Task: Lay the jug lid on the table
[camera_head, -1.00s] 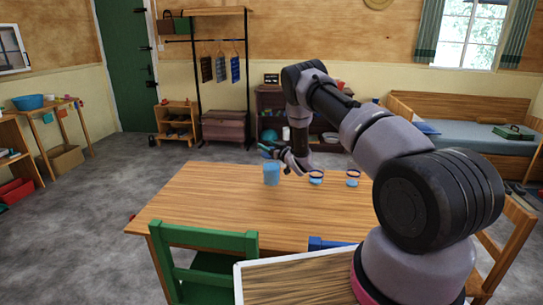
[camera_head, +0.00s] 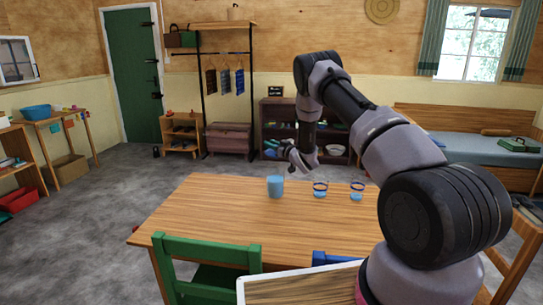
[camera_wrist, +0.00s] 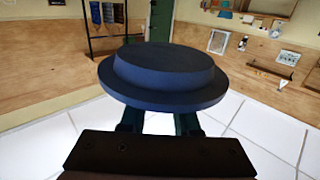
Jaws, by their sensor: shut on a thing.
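The jug lid (camera_wrist: 165,72), a dark blue round disc with a raised centre and a wider rim, fills the middle of the wrist view. My gripper (camera_wrist: 158,122) is shut on it, with the green fingers partly hidden under the rim. In the head view my gripper (camera_head: 280,148) is in the air above the table, above the blue jug; the lid is too small to make out clearly there. The jug (camera_head: 275,188) stands upright on the wooden table (camera_head: 220,220), left of two glasses.
Two glasses with blue contents, one (camera_head: 320,189) nearer the jug and one (camera_head: 357,191) farther right, stand on the table. The table's left and front areas are clear. A green chair (camera_head: 205,255) and a blue chair (camera_head: 335,257) stand at the near edge.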

